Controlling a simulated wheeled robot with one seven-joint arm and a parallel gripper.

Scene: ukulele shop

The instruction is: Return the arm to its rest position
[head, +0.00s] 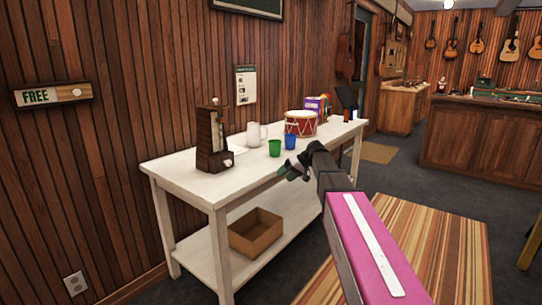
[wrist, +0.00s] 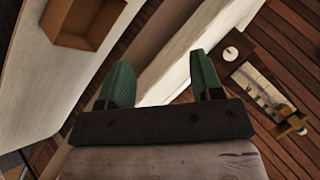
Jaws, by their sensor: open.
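My gripper (head: 287,175) is in the head view at the front edge of the white table (head: 180,171). My arm reaches to it from the lower right. In the wrist view its two green fingers (wrist: 163,85) are spread apart, with nothing between them. Beyond them are the white table's edge and, at the right, the wooden metronome (wrist: 262,88). The metronome also stands upright on the left of the tabletop in the head view (head: 209,140).
On the tabletop are a white pitcher (head: 254,134), a green cup (head: 275,147), a blue cup (head: 290,141) and a red drum (head: 301,123). A cardboard box (head: 256,234) sits on the lower shelf. A striped rug (head: 440,240) lies on the floor at right, before a wooden counter (head: 480,140).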

